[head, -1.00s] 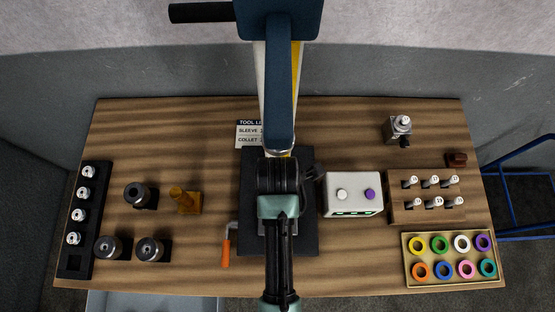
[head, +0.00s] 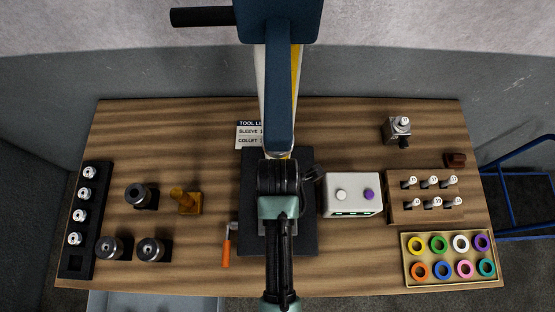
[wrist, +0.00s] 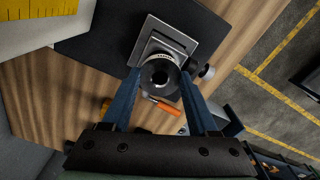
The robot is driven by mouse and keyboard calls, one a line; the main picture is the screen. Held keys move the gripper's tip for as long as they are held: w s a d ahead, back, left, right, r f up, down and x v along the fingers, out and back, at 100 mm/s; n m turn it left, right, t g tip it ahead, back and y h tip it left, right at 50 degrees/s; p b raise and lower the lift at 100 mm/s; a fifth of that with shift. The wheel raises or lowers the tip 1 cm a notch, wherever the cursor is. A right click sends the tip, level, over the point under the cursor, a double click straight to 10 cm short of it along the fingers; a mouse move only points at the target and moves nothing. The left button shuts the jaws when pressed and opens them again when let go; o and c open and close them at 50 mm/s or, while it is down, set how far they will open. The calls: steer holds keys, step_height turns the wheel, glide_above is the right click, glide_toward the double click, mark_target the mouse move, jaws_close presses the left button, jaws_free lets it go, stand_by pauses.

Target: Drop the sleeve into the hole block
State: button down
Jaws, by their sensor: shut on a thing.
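My gripper (wrist: 160,80) has its two blue fingers shut on the sleeve (wrist: 160,62), a short round metal piece with a dark bore, seen end-on in the wrist view. Behind the sleeve is a grey stepped square block (wrist: 152,38) on a dark mat, which seems to be the hole block. The sleeve and my fingers cover part of it, so its hole is hidden. I cannot tell whether the sleeve touches it. In the head view my arm hides the sleeve and most of the block, over the dark mat (head: 302,240).
An orange-handled tool (head: 227,252) lies left of the mat. A white box (head: 352,208) with white and purple knobs stands close on the right. A black rack (head: 74,265) with several metal pieces is at far left. A tray of coloured rings (head: 408,270) is front right.

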steer(key=shift+f+b, duration=0.7)
steer(key=shift+f, duration=0.5)
stand_by(0.5)
steer(key=shift+c, duration=0.4)
jaws_free()
